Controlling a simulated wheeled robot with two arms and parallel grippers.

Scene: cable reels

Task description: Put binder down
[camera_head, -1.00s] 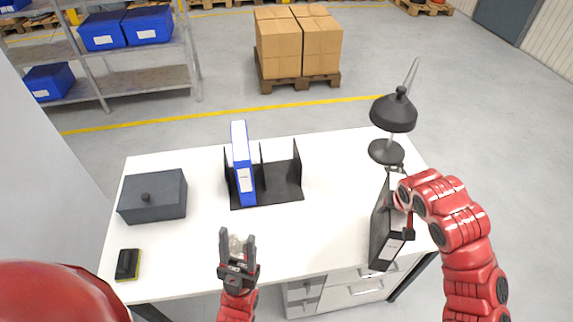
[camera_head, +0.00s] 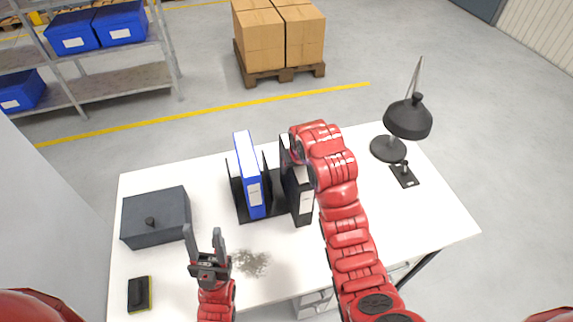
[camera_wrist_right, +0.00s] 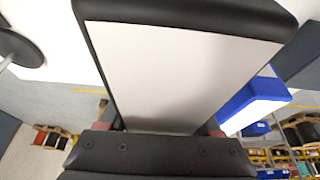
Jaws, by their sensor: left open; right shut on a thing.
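A black binder (camera_head: 298,190) with a pale label stands upright at the right part of the black desk organizer (camera_head: 272,208). My right gripper is shut on this binder; its jaws are mostly hidden behind my red arm in the head view. In the right wrist view the binder's pale label (camera_wrist_right: 175,75) fills the middle, close to the gripper (camera_wrist_right: 160,140). A blue binder (camera_head: 250,175) stands in the organizer's left part. Whether the black binder touches the organizer's base cannot be told. My left gripper (camera_head: 205,245) is open and empty over the front left of the desk.
A dark grey box (camera_head: 155,217) and a black and yellow sponge (camera_head: 139,294) are at the desk's left. A black lamp (camera_head: 408,118) and a small black stand (camera_head: 404,175) are at the right. A grey smudge (camera_head: 251,263) marks the desk front.

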